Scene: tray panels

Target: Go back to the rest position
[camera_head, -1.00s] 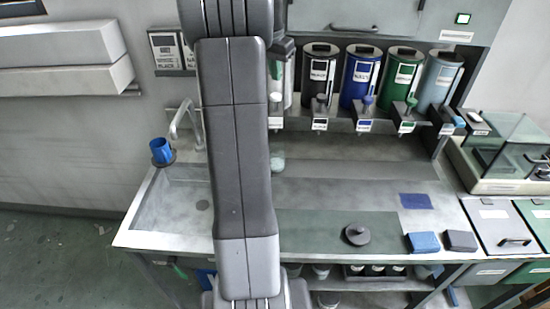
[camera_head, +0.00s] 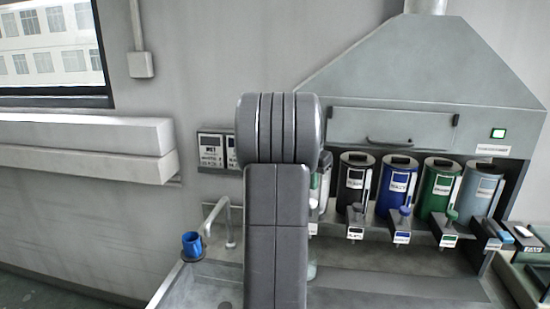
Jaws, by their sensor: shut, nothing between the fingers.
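My arm stands upright in the middle of the head view, its grey links in front of the counter and wall. My gripper is not in view; the arm's upper joint and link hide what lies behind them. No object of the task shows apart from my own arm.
A counter (camera_head: 390,288) with a sink and tap (camera_head: 229,228) lies ahead. A blue cup (camera_head: 192,245) stands at its left. Black (camera_head: 354,187), blue (camera_head: 396,187), green (camera_head: 438,189) and grey-blue (camera_head: 480,192) dispensers stand under a hood (camera_head: 440,70). A white wall box (camera_head: 90,150) is at left.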

